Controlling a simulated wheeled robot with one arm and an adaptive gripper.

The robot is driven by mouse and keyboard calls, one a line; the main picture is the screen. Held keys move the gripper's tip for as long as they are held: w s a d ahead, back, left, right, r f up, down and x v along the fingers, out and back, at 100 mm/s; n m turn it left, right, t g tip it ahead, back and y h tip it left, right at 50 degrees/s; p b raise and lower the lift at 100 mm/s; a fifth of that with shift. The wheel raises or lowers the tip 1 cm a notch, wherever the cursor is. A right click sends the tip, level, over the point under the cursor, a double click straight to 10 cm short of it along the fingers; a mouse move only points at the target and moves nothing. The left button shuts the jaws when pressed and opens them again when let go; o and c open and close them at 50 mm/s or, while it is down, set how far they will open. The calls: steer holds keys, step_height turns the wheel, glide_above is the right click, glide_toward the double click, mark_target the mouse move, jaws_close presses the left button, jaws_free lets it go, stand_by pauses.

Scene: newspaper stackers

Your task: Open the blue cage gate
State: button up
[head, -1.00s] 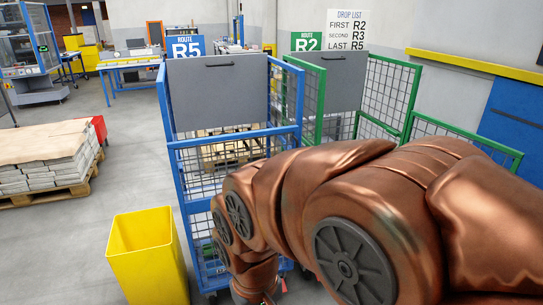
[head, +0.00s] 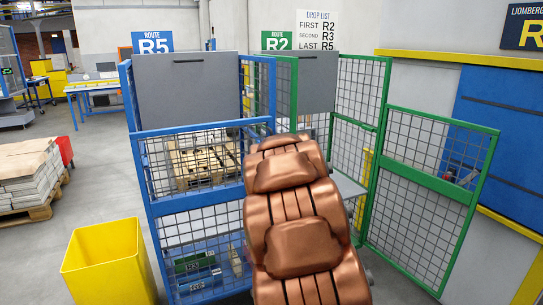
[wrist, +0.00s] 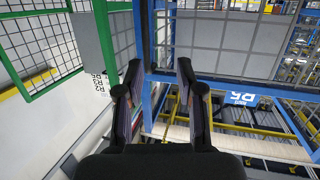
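The blue cage (head: 128,95) stands ahead of me under the R5 sign. Its front mesh gate (head: 205,128) has a blue frame and looks closed across the front. My copper arm covers its right edge, so any latch there is hidden. A grey panel (head: 188,90) sits above the gate. In the wrist view my gripper (wrist: 159,72) is open, with its two dark fingers apart and nothing held. A blue post (wrist: 147,45) and a blue crossbar (wrist: 225,78) show beyond and between the fingers; I cannot tell whether they touch.
A green cage (head: 385,75) stands to the right, its mesh gate (head: 430,175) swung out. A yellow bin (head: 105,265) is at front left. A newspaper stack (head: 22,175) lies on a pallet at left. Floor between bin and stack is clear.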

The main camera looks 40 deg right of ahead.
steer(key=shift+w+d+f+n+t+b, duration=0.25)
steer(key=shift+w+d+t, duration=0.35)
steer(key=shift+w+d, duration=1.45)
steer(key=shift+w+d+r+n+t+b, duration=0.1)
steer(key=shift+w+d+t+b, duration=0.4)
steer(key=shift+w+d, duration=1.45)
steer(key=shift+f, duration=0.1)
jaws_close()
